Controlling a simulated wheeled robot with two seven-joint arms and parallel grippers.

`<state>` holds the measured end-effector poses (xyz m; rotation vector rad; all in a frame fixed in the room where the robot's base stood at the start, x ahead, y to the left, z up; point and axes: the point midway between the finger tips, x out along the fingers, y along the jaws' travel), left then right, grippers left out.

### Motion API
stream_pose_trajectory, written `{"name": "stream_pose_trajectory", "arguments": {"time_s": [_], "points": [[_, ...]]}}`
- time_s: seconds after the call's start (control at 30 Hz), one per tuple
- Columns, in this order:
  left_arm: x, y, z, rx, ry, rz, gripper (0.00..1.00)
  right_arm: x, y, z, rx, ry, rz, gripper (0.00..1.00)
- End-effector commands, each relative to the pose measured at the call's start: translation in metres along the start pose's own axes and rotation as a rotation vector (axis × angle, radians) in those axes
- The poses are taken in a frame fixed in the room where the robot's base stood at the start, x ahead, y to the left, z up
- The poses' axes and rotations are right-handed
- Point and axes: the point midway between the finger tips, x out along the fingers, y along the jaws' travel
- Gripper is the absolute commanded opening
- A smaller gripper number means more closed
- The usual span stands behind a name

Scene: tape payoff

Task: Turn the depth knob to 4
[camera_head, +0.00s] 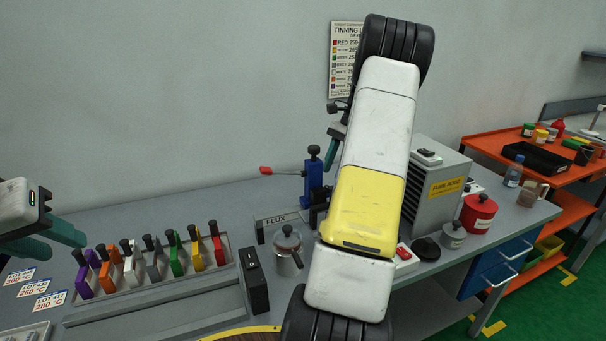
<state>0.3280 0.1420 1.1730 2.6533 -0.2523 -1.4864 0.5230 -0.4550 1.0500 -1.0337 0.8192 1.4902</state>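A blue upright fixture (314,183) stands on the grey bench behind the flux pot, with a black knob (314,151) on top and a red-tipped lever (266,170) reaching left. I cannot read any scale or tell for sure that this is the depth knob. My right arm crosses the middle of the view and hides what is behind it.
A rack (160,305) of several coloured, black-handled holders stands at front left. A metal flux pot (287,250) and a black box (254,281) stand near the middle. The fume hood (440,195) and red canister (478,214) are right of my arm.

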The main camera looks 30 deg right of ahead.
Motion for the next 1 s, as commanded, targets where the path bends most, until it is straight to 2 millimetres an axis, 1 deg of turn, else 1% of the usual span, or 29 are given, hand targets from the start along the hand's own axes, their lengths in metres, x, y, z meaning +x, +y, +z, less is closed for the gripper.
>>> {"name": "stream_pose_trajectory", "arguments": {"time_s": [0.03,0.1,0.2,0.33,0.6,0.67,0.8,0.87,1.0], "points": [[0.0,0.0,0.0,0.0,0.0,0.0,0.36,-0.009,-0.001,0.0,-0.001,0.002,-0.002,0.38],[0.0,0.0,0.0,0.0,0.0,0.0,0.36,-0.018,-0.001,0.0,-0.001,0.002,-0.002,0.38],[0.0,0.0,0.0,0.0,0.0,0.0,0.36,-0.028,-0.001,0.0,-0.001,0.001,-0.001,0.38],[0.0,0.0,0.0,0.0,0.0,0.0,0.36,-0.032,0.0,0.0,-0.001,0.0,0.0,0.38],[0.0,0.0,0.0,0.0,0.0,0.0,0.36,-0.032,0.0,0.0,0.011,0.0,-0.002,0.38],[0.0,0.0,0.0,0.0,0.0,0.0,0.36,-0.032,0.002,0.0,0.061,0.001,-0.012,0.38],[0.0,0.0,0.0,0.0,0.0,0.0,0.36,-0.033,0.006,0.0,0.263,0.002,-0.052,0.38],[0.0,0.0,0.0,0.0,0.0,0.0,0.36,-0.032,0.007,0.001,0.332,0.001,-0.063,0.38],[0.0,0.0,0.0,0.0,0.0,0.0,0.36,-0.023,0.007,0.001,0.393,-0.002,-0.073,0.38]]}}
